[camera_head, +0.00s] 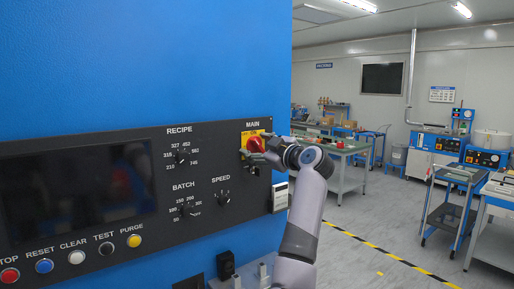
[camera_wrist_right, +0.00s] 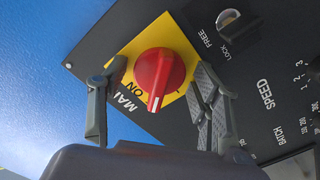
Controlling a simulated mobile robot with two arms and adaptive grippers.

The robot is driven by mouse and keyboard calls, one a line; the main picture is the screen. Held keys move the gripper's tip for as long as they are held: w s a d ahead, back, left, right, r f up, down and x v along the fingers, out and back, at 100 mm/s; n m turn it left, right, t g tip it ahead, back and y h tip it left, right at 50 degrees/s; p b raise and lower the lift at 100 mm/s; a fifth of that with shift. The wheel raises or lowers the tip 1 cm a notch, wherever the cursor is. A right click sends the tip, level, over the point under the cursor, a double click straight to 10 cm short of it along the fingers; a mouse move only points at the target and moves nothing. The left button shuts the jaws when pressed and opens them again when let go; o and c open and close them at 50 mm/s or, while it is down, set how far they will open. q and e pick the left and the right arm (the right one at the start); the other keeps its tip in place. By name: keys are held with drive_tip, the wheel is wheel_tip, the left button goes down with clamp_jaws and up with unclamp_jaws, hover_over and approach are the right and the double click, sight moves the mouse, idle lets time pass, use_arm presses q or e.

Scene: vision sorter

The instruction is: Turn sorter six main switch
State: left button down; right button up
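The main switch is a red rotary knob (camera_head: 255,144) on a yellow plate, under the word MAIN at the right end of the black panel (camera_head: 120,248). The right wrist view shows the red knob (camera_wrist_right: 158,74) close up, its white pointer line by the word ON. My right gripper (camera_head: 258,152) is at the knob. In the right wrist view my right gripper (camera_wrist_right: 158,88) has its fingers apart, one on each side of the knob, with gaps visible. My left gripper is out of view.
The panel also holds a RECIPE dial (camera_head: 182,157), a BATCH dial (camera_head: 188,209), a SPEED dial (camera_head: 223,199) and a row of coloured buttons. A lock switch (camera_wrist_right: 228,18) is beside the main switch.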

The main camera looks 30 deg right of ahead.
drive_tip(key=shift+o, duration=0.6)
drive_tip(key=shift+s, duration=0.1)
drive_tip(key=shift+s+d+f+b, duration=0.1)
drive_tip(key=shift+s+b, duration=0.7)
drive_tip(key=shift+s, duration=0.5)
drive_tip(key=shift+s+d+b, duration=0.15)
drive_tip(key=shift+s+b, duration=0.35)
drive_tip(key=shift+s, duration=0.8)
drive_tip(key=shift+s+d+b, duration=0.1)
drive_tip(key=shift+s+b, duration=0.35)
drive_tip(key=shift+s, duration=0.85)
